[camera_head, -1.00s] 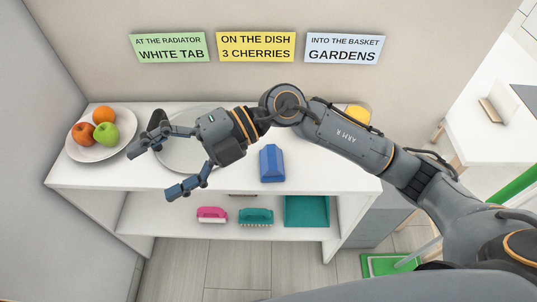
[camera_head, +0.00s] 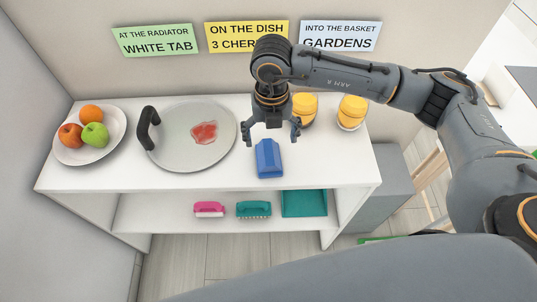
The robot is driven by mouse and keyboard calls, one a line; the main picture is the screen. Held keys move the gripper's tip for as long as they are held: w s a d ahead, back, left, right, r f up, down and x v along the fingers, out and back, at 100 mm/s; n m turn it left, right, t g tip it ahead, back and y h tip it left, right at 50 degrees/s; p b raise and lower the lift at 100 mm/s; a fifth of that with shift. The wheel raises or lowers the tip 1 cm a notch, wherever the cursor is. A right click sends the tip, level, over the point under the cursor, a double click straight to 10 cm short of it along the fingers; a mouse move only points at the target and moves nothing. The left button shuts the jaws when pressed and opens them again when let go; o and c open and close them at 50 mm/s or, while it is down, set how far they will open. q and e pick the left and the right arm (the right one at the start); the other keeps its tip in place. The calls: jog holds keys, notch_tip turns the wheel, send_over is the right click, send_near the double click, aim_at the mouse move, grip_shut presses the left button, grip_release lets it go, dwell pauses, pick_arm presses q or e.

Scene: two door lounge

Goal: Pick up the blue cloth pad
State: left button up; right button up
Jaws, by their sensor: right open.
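The blue cloth pad (camera_head: 269,160) lies on the white shelf top (camera_head: 325,170), right of the round tray. My right gripper (camera_head: 270,134) points down just behind and above the pad, with its fingers spread wide and nothing between them. The fingertips appear to be on either side of the pad's far end, and I see no contact. My left gripper is not in view.
A grey round tray (camera_head: 180,150) with a black handle bears a red patch. A plate of fruit (camera_head: 70,153) stands at the left. Yellow-topped jars (camera_head: 352,110) stand at the back right, close to my right gripper. Brushes (camera_head: 253,209) and a teal dustpan (camera_head: 304,203) lie on the lower shelf.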

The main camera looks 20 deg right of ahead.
aim_at(269, 152)
jog(key=shift+f, duration=0.9)
jog(key=shift+a+f+p, duration=0.15)
jog(key=shift+f+p, duration=0.25)
jog(key=shift+f, duration=0.95)
jog(key=shift+a+f+p, duration=0.15)
jog(key=shift+f+p, duration=0.25)
jog(key=shift+f, duration=0.95)
jog(key=c, duration=1.2)
